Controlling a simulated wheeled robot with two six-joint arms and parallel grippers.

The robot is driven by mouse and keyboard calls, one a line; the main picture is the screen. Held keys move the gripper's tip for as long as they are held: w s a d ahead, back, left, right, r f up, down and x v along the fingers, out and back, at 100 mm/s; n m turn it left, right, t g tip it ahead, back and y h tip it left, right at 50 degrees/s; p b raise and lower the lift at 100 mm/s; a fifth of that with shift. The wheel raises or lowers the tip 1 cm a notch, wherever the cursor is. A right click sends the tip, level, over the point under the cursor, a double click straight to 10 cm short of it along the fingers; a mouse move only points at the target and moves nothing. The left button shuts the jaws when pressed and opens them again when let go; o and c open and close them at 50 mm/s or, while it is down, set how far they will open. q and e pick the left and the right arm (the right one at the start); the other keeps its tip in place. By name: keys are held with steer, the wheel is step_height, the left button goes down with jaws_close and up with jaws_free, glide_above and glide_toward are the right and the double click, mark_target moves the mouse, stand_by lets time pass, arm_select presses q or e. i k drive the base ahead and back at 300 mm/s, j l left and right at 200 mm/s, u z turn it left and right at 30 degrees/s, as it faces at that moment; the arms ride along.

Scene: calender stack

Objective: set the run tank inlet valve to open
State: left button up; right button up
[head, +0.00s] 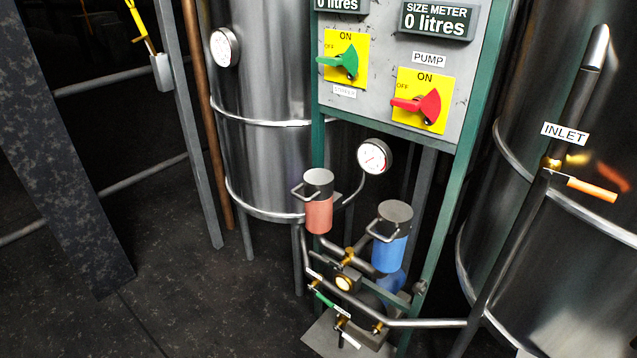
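The run tank inlet valve (553,163) is a small brass valve on a slanted metal pipe at the right of the head view. A white label (565,133) reading INLET sits just above it. Its orange lever handle (592,189) points to the right and slightly down, across the pipe's line rather than along it. The large steel tank (600,280) stands behind it at the right. Neither of my grippers shows in the head view, and nothing touches the lever.
A control panel (385,108) has a green knob (343,62) and a red knob (420,104). Below it are a red canister (318,215), a blue canister (390,250) and low pipework (425,323). A second tank (262,165) stands behind. Floor (210,300) at lower left is clear.

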mark_target(547, 173)
steer(key=z, duration=1.25)
